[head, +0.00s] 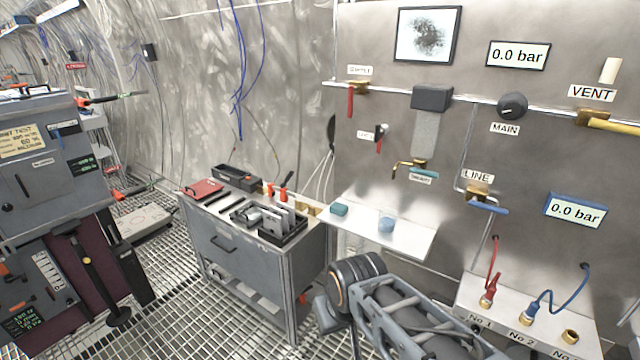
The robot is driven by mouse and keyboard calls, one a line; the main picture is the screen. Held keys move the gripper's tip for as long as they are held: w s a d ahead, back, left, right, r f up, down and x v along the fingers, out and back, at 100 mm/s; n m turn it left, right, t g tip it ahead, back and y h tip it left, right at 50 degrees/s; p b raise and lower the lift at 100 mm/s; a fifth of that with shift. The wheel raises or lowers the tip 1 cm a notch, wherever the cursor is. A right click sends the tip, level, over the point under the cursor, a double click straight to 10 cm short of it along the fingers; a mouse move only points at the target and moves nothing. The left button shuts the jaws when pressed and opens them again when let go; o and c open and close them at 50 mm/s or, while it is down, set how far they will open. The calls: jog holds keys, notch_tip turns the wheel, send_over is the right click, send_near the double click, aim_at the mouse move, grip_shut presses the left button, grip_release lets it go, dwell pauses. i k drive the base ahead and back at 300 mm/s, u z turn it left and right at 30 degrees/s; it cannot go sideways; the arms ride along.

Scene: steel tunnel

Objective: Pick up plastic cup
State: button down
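A small translucent plastic cup (387,223) with a bluish tint stands upright on a white wall shelf (410,238). It is near the middle of the shelf, right of a small teal block (339,209). Only my grey arm links show at the bottom centre, below and in front of the shelf. My gripper itself is not in view, and no part of my arm touches the cup.
A grey tool cart (250,270) with trays and tools stands left of the shelf. Above the shelf are wall valves, a brass tap (408,166) and pipes. A panel with red and blue hoses (530,320) is at lower right. The floor is metal grating.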

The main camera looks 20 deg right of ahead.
aim_at(387, 222)
jog(key=u, duration=1.1)
jog(key=i, duration=1.7)
jog(key=z, duration=2.6)
